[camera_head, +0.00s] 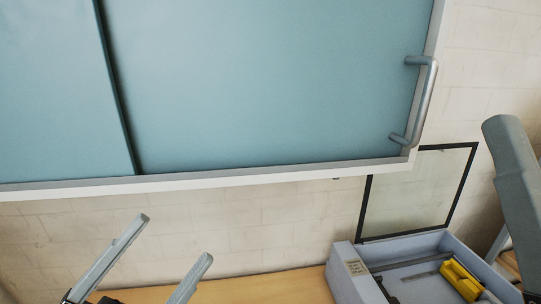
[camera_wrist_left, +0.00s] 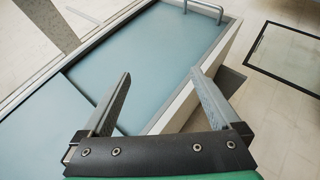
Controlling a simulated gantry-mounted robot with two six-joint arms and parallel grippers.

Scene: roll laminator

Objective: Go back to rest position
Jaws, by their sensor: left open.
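My left gripper (camera_head: 175,237) is at the lower left of the head view, in front of the tiled wall and below the wall cabinet. Its two grey fingers are spread wide with nothing between them. In the left wrist view the left gripper (camera_wrist_left: 160,73) is also open and empty, with the cabinet's blue front behind the fingers. No fingers of my right gripper show. A grey rounded link at the right edge of the head view seems to be part of my right arm.
The cabinet (camera_head: 270,80) has blue panels, a pale frame and a metal bar handle (camera_head: 425,103). A black-framed clear panel (camera_head: 418,190) stands behind a grey-blue tray-like unit (camera_head: 343,262) holding a yellow part (camera_head: 461,279). The wooden tabletop (camera_head: 265,288) looks bare beside it.

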